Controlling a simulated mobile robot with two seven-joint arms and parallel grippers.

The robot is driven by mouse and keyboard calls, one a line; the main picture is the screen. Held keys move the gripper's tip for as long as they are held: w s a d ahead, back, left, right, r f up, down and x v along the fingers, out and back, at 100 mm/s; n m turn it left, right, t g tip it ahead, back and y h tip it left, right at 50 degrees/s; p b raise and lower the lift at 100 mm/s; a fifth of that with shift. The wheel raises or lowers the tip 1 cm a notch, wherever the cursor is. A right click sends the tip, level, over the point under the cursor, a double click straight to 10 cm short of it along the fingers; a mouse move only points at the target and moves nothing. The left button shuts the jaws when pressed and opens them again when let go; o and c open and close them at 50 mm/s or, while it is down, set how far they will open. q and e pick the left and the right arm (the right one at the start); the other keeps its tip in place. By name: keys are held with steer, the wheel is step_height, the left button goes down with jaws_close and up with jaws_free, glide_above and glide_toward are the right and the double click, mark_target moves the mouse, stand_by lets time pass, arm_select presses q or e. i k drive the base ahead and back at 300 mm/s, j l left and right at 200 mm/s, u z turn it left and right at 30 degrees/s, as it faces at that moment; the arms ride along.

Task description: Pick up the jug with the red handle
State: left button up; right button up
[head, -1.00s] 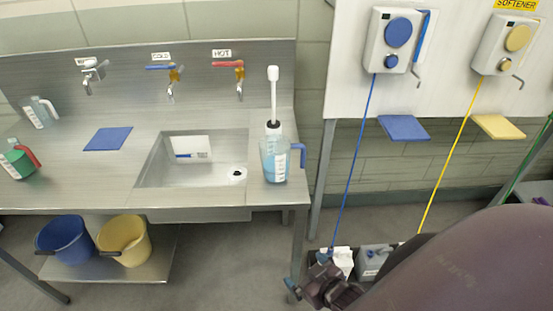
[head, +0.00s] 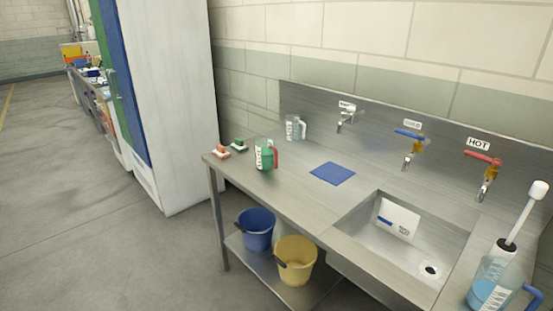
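The jug with the red handle (head: 264,155) stands upright near the left end of the steel sink counter (head: 295,190). It is clear with green contents and a white label, and its red handle faces right. Neither of my grippers shows in the head view now, so I cannot see what they hold.
A jug with a pale handle (head: 294,127) stands behind, and a jug with a blue handle (head: 489,286) at the right. Red (head: 222,152) and green (head: 239,144) brushes lie left. A blue mat (head: 332,174) lies by the sink. Open floor (head: 110,240) is left of the counter.

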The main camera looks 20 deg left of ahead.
mark_target(265, 154)
steer(key=i+j+z, duration=0.1)
steer(key=j, duration=0.25)
steer(key=i+j+z, duration=0.25)
steer(key=i+j, duration=0.15)
steer(key=j, duration=0.3)
steer(key=i+j+z, duration=0.15)
steer(key=j, duration=0.2)
steer(key=i+j+z, duration=0.1)
steer(key=j, duration=0.3)
steer(key=i+j+z, duration=0.15)
steer(key=j, duration=0.25)
steer(key=k, duration=0.05)
